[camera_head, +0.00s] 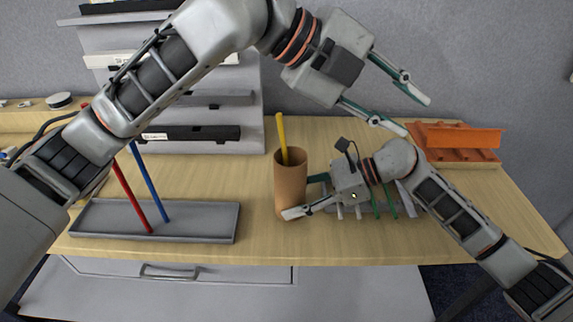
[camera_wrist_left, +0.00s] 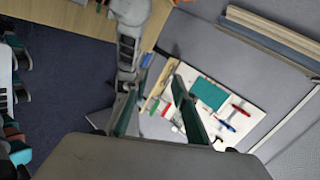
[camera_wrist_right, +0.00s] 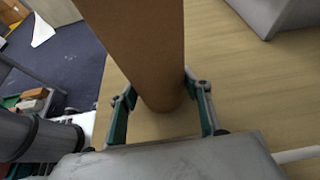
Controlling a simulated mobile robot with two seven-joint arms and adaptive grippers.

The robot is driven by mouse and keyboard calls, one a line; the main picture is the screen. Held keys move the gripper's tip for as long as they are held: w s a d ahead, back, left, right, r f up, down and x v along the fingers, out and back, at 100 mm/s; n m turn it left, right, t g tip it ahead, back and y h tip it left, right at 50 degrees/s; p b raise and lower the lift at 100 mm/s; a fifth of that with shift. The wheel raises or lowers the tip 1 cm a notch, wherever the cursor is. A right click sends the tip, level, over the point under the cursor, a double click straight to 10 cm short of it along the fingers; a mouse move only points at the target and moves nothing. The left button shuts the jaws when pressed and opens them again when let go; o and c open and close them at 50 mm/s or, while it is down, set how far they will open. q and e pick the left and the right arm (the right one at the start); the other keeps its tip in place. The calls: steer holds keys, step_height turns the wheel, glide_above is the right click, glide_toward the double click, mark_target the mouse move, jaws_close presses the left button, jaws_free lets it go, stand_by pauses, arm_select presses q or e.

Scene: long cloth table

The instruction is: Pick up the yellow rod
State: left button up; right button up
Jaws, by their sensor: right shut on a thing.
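The yellow rod (camera_head: 282,138) stands in a brown cylindrical cup (camera_head: 290,187), its upper part sticking out above the rim and its lower end hidden. My right gripper (camera_head: 298,196) is shut on the cup's lower part from the right. The right wrist view shows the cup (camera_wrist_right: 140,45) between the right gripper's two fingers (camera_wrist_right: 160,108); the rod does not show there. The cup is upright on or very near the tabletop. My left gripper (camera_head: 416,116) is open and empty, high up and to the right of the rod; its spread fingers (camera_wrist_left: 157,85) also show in the left wrist view.
A red rod (camera_head: 131,197) and a blue rod (camera_head: 150,184) lean in a grey tray (camera_head: 200,235) at the left. An orange holder (camera_head: 462,137) sits at the back right. A grey shelf unit (camera_head: 200,145) stands behind. Table between tray and cup is clear.

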arm_select(q)
steer(key=w+a+r+n+t+y, duration=0.1)
steer(key=w+a+r+t+y, duration=0.15)
steer(key=w+a, duration=0.45)
steer(key=m+y, duration=0.1)
steer(key=y, duration=0.8)
glide_above(281, 126)
steer(key=s, duration=0.3)
step_height(281, 126, down, 3)
steer(key=shift+m+t, duration=0.25)
steer(key=shift+m, duration=0.05)
steer(key=x, duration=0.6)
steer(key=shift+s+f, duration=0.1)
steer(key=shift+f, duration=0.25)
steer(key=x, duration=0.3)
steer(key=shift+s+d+f, duration=0.1)
steer(key=shift+s+f, duration=0.1)
steer(key=shift+f, duration=0.3)
steer(key=shift+w+f, duration=0.3)
steer(key=shift+f, duration=0.3)
jaws_close()
